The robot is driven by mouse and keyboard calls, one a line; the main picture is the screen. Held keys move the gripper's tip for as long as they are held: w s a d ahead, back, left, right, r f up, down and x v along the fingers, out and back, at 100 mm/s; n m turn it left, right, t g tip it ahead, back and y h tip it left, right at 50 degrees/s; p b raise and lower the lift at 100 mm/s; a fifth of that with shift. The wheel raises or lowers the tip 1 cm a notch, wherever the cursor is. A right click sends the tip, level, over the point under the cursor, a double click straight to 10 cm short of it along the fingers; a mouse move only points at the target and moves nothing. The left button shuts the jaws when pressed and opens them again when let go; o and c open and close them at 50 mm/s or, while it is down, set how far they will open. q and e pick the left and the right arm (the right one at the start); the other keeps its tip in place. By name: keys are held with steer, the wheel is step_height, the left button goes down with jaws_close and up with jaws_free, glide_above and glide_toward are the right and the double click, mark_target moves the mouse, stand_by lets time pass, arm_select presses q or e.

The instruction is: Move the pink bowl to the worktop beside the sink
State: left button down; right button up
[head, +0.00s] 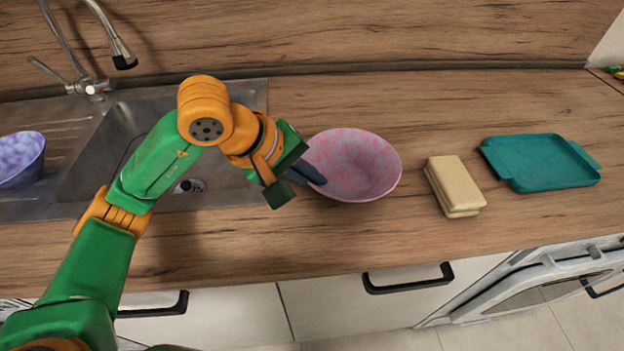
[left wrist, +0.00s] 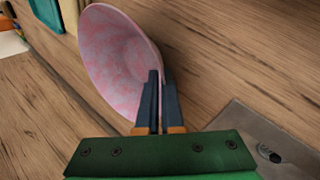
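The pink bowl (head: 355,160) is on or just above the wooden worktop, right of the sink; I cannot tell whether its base touches the wood. It opens upward and is mottled pink. My left gripper (head: 312,174) is at the bowl's left rim. In the left wrist view its two dark fingers (left wrist: 159,100) are close together, one on each side of the rim of the bowl (left wrist: 115,55), so it is shut on the bowl's wall. The steel sink (head: 85,165) lies to the left, partly hidden by my left arm. My right gripper is not in view.
A blue-purple bowl (head: 20,158) stands at the far left on the sink's drainer side. A tap (head: 95,88) rises behind the sink. A beige sponge-like block (head: 455,186) and a teal tray (head: 545,162) lie right of the pink bowl. Worktop behind the bowl is clear.

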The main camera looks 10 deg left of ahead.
arm_select(q)
steer(key=shift+f, duration=1)
steer(key=c, duration=1.1)
jaws_free()
steer(key=shift+o, duration=0.2)
steer(key=shift+r, duration=0.15)
steer(key=v, duration=1.2)
steer(key=shift+s+a, duration=0.1)
